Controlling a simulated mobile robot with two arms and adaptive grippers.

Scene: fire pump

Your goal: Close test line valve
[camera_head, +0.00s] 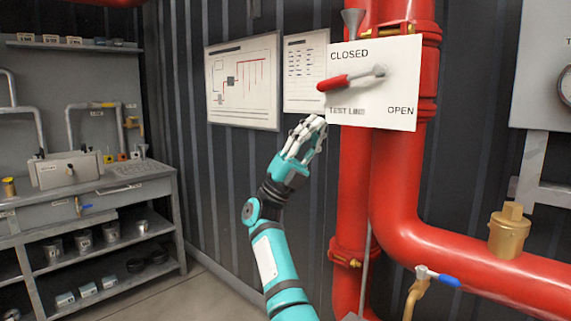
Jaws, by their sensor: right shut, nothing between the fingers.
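The test line valve's sign plate (400,101) is white and fixed on the red pipes, with CLOSED at its upper left and OPEN at its lower right. The valve's red-tipped handle (336,83) runs left and slightly down from its grey pivot at the plate's middle. The handle's tip lies below the CLOSED word and above the TEST LINE label. My right gripper (318,121) is shut and empty, pointing up just below and left of the handle tip. A small gap shows between the fingertips and the handle. My left gripper is not in view.
Large red pipes (395,190) stand behind the plate and bend right. A blue-handled small valve (437,277) and a brass plug (508,230) are at lower right. Two wall charts (243,82) hang behind. A grey workbench (85,192) stands at left; floor between is clear.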

